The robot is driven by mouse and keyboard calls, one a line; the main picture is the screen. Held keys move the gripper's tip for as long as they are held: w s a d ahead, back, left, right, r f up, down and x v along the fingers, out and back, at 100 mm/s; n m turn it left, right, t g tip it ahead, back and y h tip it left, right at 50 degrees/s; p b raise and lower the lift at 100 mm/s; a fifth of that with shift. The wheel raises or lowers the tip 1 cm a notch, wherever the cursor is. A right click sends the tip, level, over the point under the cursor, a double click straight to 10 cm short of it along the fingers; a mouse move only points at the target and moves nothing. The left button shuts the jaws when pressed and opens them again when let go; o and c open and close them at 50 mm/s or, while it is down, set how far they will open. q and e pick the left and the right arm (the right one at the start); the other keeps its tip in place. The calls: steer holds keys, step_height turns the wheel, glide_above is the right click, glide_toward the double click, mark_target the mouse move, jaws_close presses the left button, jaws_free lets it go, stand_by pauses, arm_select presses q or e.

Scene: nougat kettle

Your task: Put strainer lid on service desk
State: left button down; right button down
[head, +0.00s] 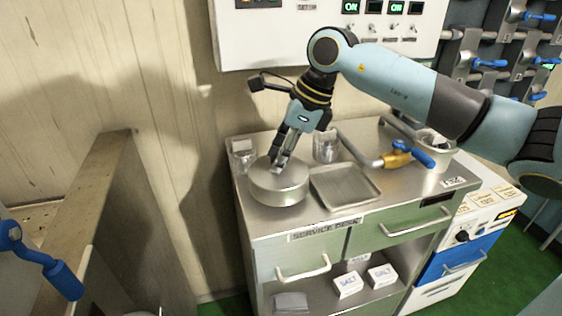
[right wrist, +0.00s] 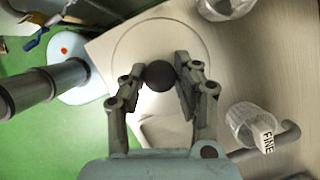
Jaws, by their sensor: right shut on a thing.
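The strainer lid (head: 278,187) is a round, grey metal piece with a low side wall, at the left front of the service desk (head: 300,222). In the right wrist view its pale disc (right wrist: 135,45) and dark round knob (right wrist: 160,75) show between the fingers. My right gripper (head: 279,163) points down from above and is shut on the lid's knob. The lid is level at the desk top; whether its underside fully touches the desk is hard to tell. My left gripper is not in view.
A shallow metal tray (head: 345,187) lies right of the lid. Clear containers (head: 326,146) (head: 242,151) stand behind it. A pipe with a brass, blue-handled valve (head: 398,157) and a white tub (head: 432,150) are at the right. A wooden partition (head: 90,190) stands left.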

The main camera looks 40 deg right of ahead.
steer(key=shift+f, duration=0.95)
steer(key=shift+f, duration=0.1)
steer(key=c, duration=1)
jaws_free()
steer(key=shift+o, duration=0.2)
steer(key=shift+s+d+r, duration=0.15)
steer(key=shift+d+r, duration=0.05)
steer(key=shift+r, duration=0.3)
steer(key=v, duration=1.1)
